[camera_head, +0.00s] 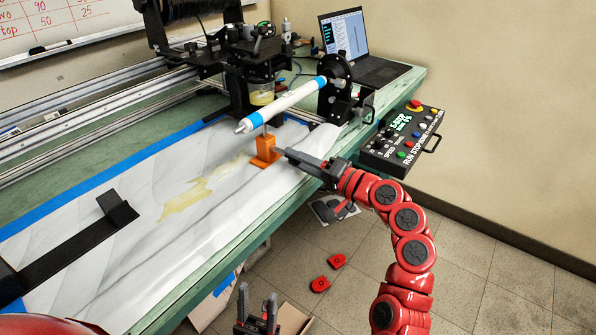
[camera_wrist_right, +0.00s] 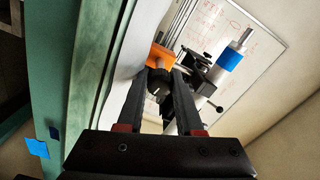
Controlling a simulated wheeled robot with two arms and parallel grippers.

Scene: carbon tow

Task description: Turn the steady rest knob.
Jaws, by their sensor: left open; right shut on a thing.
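The orange steady rest (camera_head: 264,153) stands on the sheet-covered table under the free end of the white mandrel (camera_head: 292,97). In the right wrist view the orange block (camera_wrist_right: 160,54) shows just beyond my fingertips. The dark round knob (camera_wrist_right: 157,84) sits between the fingers of my right gripper (camera_wrist_right: 166,76), which is shut on it. In the head view my right gripper (camera_head: 283,154) reaches in from the right at the steady rest, and its fingers hide the knob. My left gripper (camera_head: 257,313) is open and empty, low at the bottom edge, off the table.
A control box (camera_head: 401,142) with coloured buttons sits at the table's right edge, a laptop (camera_head: 362,60) behind it. The black chuck (camera_head: 335,90) holds the mandrel's far end. A black bracket (camera_head: 117,208) lies on the sheet. Two red parts (camera_head: 320,284) lie on the floor.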

